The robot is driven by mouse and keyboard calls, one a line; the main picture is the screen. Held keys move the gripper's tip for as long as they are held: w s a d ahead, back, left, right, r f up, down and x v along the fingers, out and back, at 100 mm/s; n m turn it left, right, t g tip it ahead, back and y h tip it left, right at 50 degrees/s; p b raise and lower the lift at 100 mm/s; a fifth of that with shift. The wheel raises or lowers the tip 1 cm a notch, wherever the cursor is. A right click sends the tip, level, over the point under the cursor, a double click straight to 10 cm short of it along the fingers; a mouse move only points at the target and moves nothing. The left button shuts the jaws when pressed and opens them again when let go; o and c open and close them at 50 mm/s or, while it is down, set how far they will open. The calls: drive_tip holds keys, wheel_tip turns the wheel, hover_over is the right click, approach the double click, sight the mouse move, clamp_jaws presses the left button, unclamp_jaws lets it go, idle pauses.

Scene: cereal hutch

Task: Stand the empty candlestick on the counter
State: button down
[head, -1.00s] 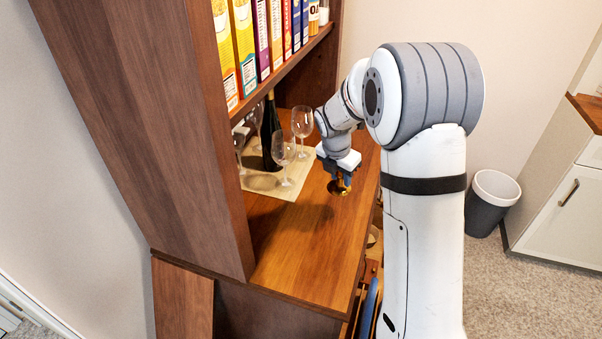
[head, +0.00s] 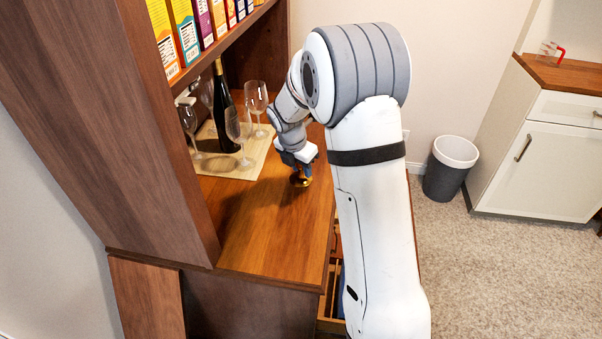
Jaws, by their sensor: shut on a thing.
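My gripper (head: 297,168) is low over the counter (head: 262,222) of the wooden hutch, near its right edge. It is shut on a small brass candlestick (head: 300,180), which hangs or stands just below the fingers. Only the lower part of the candlestick shows; the gripper hides its top. The candlestick looks upright, with its base close to the counter. I cannot tell whether the base touches the wood.
A pale mat (head: 246,171) behind the gripper bears a dark bottle (head: 223,115) and several wine glasses, one (head: 239,127) close by. Cereal boxes (head: 185,30) line the shelf above. The front of the counter is clear. An open drawer (head: 331,300) shows below.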

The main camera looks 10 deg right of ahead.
drive_tip(key=shift+f, duration=1.2)
drive_tip(key=shift+f, duration=0.15)
drive_tip(key=c, duration=1.1)
unclamp_jaws()
drive_tip(key=shift+o, duration=0.2)
